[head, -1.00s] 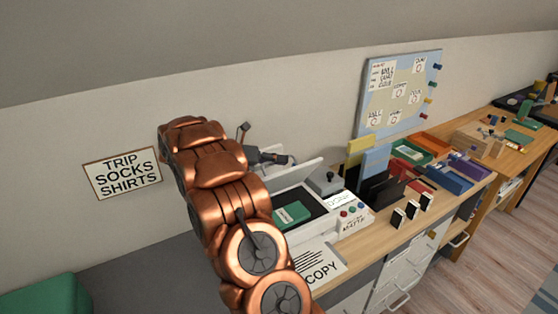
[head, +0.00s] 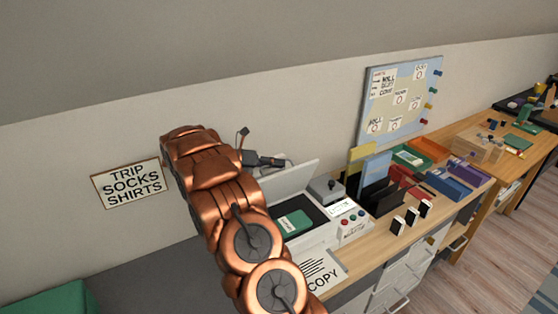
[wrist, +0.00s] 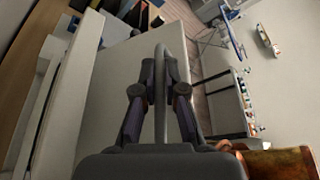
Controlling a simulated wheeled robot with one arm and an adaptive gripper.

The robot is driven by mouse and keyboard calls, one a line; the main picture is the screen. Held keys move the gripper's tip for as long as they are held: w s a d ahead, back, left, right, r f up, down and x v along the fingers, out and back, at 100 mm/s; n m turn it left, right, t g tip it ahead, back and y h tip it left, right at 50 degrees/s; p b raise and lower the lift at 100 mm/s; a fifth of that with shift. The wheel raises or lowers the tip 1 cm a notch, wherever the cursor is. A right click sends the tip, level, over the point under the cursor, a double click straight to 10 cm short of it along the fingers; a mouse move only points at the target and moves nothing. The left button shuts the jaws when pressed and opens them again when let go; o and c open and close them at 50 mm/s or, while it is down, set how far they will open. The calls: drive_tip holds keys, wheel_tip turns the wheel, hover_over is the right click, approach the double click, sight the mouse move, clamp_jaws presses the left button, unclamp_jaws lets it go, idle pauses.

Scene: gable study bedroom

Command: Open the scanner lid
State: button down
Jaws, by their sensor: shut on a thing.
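The scanner (head: 328,232) is a white box on the desk with a dark glass bed. Its white lid (head: 297,180) stands raised at the back, tilted up from the bed. A green booklet (head: 293,223) lies on the glass. My gripper (head: 280,161) is behind the raised lid, partly hidden by my copper arm. In the wrist view my gripper (wrist: 161,88) is shut on the lid's grey bar handle (wrist: 161,120), which runs between the fingers. The pale lid panel (wrist: 115,75) fills the left middle there.
A COPY sheet (head: 322,275) lies in front of the scanner. A button box (head: 352,229), a grey box with a dark knob (head: 326,191) and dark file holders (head: 380,197) stand close on the right. A sloping ceiling hangs above; the wall is behind.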

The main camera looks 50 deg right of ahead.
drive_tip(key=shift+w+d, duration=0.1)
drive_tip(key=shift+w, duration=0.2)
drive_tip(key=c, duration=1.2)
unclamp_jaws()
drive_tip(key=shift+c, duration=0.2)
drive_tip(key=v, duration=1.2)
drive_tip(key=shift+r, duration=0.15)
